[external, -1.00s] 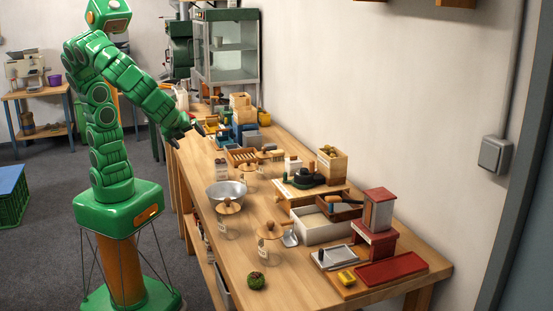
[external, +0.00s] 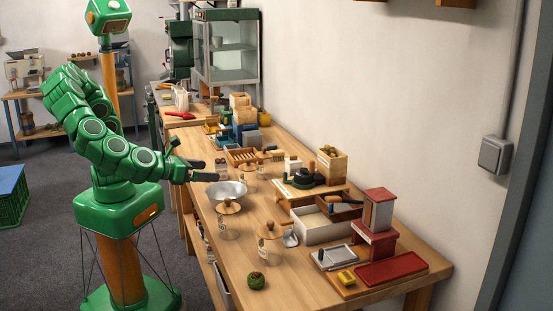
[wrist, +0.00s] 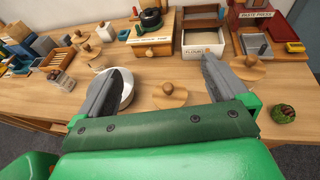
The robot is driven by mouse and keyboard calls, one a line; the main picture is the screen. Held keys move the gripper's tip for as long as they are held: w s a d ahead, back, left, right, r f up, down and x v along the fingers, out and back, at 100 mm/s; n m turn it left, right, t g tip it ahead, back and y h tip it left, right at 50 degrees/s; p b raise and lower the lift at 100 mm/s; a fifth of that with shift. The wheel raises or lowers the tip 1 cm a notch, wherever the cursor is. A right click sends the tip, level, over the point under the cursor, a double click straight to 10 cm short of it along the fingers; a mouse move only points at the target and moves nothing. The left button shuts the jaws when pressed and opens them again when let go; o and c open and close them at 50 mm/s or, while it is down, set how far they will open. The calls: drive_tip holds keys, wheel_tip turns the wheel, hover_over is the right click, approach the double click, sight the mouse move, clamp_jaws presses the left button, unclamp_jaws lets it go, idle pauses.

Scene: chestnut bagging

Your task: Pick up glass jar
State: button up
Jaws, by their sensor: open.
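Several clear glass jars with round wooden knobbed lids stand on the wooden bench. One jar (external: 228,222) is just in front of the metal bowl, and another jar (external: 268,247) is to its right. In the wrist view their lids (wrist: 171,96) and (wrist: 249,68) show; the glass below is mostly hidden. A smaller jar (wrist: 60,82) stands at the left there. My gripper (external: 212,170) is above the bench's left edge, beside and behind the bowl. In the wrist view my gripper (wrist: 163,68) has its fingers wide apart with nothing held between them.
The metal bowl (external: 226,191) is close to my gripper, partly behind the left finger in the wrist view. A white box (external: 315,232), a red press (external: 376,232) and a green spiky ball (external: 257,281) are on the near half. The bench's front middle is fairly clear.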

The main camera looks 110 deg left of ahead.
approach(228, 213)
drive_tip(key=a+f, duration=0.3)
drive_tip(key=a, duration=0.2)
drive_tip(key=shift+s+f, duration=0.1)
drive_tip(key=shift+s, duration=0.15)
drive_tip(key=shift+x, duration=3.75)
clamp_jaws()
drive_tip(key=shift+r, duration=5.2)
